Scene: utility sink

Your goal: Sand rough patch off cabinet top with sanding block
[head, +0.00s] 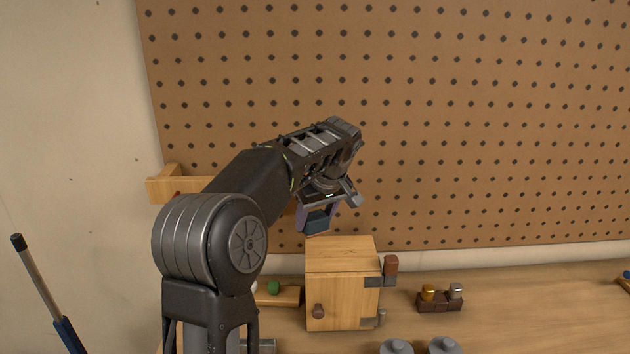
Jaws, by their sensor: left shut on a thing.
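A small wooden cabinet (336,300) with a round brown knob stands on the workbench. Its flat top (340,258) faces up, and I cannot make out a rough patch on it. My left gripper (321,216) points down over the back left part of the cabinet top. It is shut on a dark blue block, the sanding block (317,224). The block is close to the rear of the top; I cannot tell whether they touch. My right gripper is not in view.
A brown perforated board (480,120) rises behind the bench (520,310). A small rack (440,301) with gold and silver pieces stands right of the cabinet. Grey round weights (445,345) stand in front. A wooden piece with a green knob (273,287) lies left of the cabinet.

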